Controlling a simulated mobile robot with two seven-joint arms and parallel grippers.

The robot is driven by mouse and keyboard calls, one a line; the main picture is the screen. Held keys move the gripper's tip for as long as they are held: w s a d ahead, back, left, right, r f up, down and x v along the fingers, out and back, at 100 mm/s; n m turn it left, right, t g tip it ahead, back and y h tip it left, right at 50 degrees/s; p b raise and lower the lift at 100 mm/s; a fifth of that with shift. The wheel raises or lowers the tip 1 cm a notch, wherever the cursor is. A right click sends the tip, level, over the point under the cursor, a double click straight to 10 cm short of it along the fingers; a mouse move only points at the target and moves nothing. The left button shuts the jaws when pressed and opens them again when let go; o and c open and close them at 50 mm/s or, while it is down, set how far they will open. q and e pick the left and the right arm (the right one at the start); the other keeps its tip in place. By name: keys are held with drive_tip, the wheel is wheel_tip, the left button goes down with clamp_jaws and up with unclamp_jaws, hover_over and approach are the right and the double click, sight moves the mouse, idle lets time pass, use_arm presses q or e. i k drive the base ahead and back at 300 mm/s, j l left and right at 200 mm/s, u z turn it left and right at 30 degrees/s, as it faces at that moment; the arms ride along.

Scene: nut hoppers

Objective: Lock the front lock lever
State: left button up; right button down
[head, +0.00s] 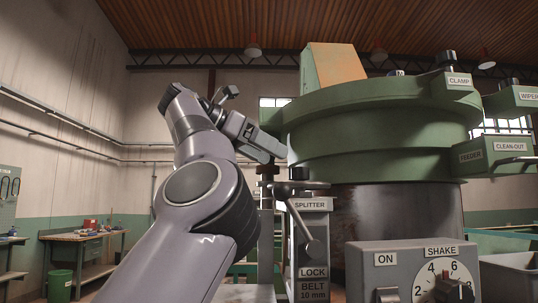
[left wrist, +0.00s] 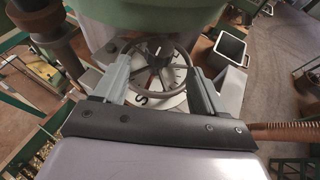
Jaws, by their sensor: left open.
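The lock lever (head: 305,226) is a grey bar with a ball knob, slanting down to the right on the front of the post, between the SPLITTER plate (head: 310,205) and the LOCK plate (head: 313,272). My left gripper (head: 272,150) is above and to the left of it, apart from it and empty. In the left wrist view my left gripper (left wrist: 158,70) is open, with its two fingers on either side of a spoked handwheel (left wrist: 158,46). Whether they touch the wheel I cannot tell. I cannot make out the lever there. My right gripper is not in view.
The green round hopper (head: 375,120) stands just beyond my gripper on a dark drum (head: 395,215). A control box (head: 370,262) with an ON knob and a SHAKE dial stands at the front right. A workbench (head: 85,236) is far left.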

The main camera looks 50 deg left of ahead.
sight(281, 191)
drive_tip(key=k+j, duration=0.2)
drive_tip(key=k, duration=0.3)
drive_tip(key=k+j, duration=0.15)
drive_tip(key=k, duration=0.3)
drive_tip(key=k+j, duration=0.2)
drive_tip(key=k, duration=0.3)
